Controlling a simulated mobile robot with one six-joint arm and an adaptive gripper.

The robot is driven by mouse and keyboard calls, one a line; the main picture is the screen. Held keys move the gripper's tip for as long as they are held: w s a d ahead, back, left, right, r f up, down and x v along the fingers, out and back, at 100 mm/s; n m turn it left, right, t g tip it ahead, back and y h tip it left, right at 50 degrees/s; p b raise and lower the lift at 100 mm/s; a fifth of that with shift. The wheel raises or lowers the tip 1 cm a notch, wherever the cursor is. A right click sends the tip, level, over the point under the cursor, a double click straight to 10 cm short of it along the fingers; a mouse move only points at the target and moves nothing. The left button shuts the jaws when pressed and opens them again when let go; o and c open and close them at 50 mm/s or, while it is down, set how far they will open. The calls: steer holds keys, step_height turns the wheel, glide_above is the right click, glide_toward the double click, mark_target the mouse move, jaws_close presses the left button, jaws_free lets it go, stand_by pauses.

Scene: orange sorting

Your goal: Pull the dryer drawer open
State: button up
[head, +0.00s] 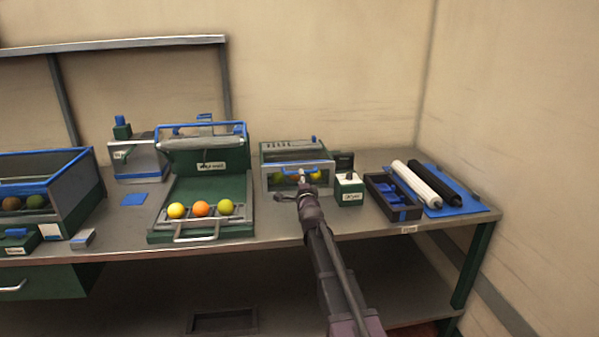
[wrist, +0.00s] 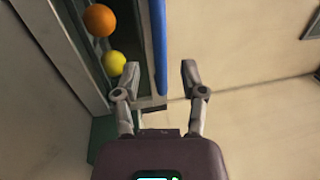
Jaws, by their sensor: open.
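The dryer (head: 296,150) is a grey and green box near the middle of the bench, with a slotted top. A blue handle bar (head: 287,165) runs across its front; it also shows in the wrist view (wrist: 158,40). An orange fruit (wrist: 99,20) and a yellow fruit (wrist: 114,63) show behind the front, beside the bar. My gripper (head: 302,176) is at the dryer's front. In the wrist view my gripper (wrist: 160,76) is open, with the blue bar between its fingertips. I cannot tell whether either finger touches it. The drawer appears closed; my gripper hides part of its front.
A green tray machine (head: 245,193) with several fruits stands left. A small green-white box (head: 349,188) stands close right of my gripper. Farther right are a dark tray (head: 377,183) and rollers (head: 423,182). The bench's front edge runs below my arm.

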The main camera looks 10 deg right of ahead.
mark_target(296, 172)
steer(key=shift+w+r, duration=0.2)
steer(key=shift+w, duration=0.75)
steer(key=shift+w+r, duration=0.15)
steer(key=shift+w, duration=0.8)
steer(key=shift+c, duration=0.2)
jaws_close()
